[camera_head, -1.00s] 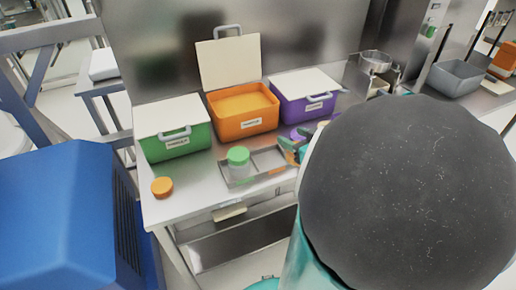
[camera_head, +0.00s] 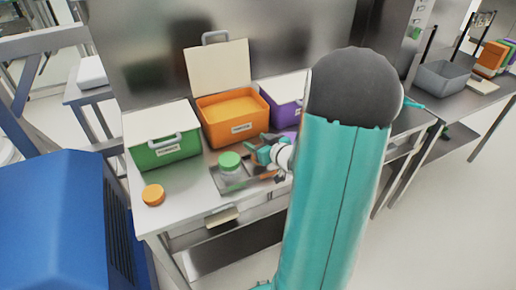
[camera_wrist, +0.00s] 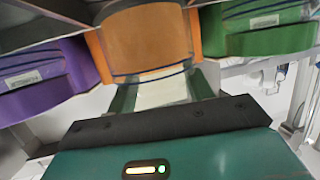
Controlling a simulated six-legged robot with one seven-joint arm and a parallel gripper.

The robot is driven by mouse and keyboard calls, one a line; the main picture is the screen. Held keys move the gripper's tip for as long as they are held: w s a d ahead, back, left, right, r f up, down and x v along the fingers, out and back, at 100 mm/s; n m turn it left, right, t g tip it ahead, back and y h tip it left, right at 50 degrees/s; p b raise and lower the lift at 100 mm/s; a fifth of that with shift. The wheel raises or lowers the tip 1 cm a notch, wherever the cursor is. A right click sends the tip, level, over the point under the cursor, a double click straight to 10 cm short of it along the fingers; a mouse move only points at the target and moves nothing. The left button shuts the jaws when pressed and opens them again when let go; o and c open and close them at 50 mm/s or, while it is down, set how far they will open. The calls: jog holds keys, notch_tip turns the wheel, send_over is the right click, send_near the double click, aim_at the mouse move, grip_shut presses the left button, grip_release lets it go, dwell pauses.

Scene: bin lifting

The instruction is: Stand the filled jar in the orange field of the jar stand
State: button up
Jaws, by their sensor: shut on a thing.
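My gripper (camera_head: 266,155) is over the right part of the jar stand (camera_head: 222,188), just right of a clear jar with a green lid (camera_head: 231,166) that stands upright in the stand's left part. An orange strip (camera_head: 267,175) shows under my gripper. In the wrist view, my gripper (camera_wrist: 160,92) has its dark green fingers around a rounded shape with orange contents, the filled jar (camera_wrist: 145,38). Its outline blends with the orange bin behind. My gripper is shut on it. In the head view the jar is hardly discernible, and its base and contact with the stand are hidden.
Behind the stand are a closed green bin (camera_head: 163,150), an open orange bin (camera_head: 232,128) and a purple bin (camera_head: 284,112). A loose orange lid (camera_head: 153,195) lies at the table's front left. A grey bin (camera_head: 440,80) stands far right. Table between lid and stand is clear.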

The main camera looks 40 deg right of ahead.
jog(key=shift+f, duration=1.3)
jog(key=o, duration=1.2)
jog(key=shift+f, duration=0.15)
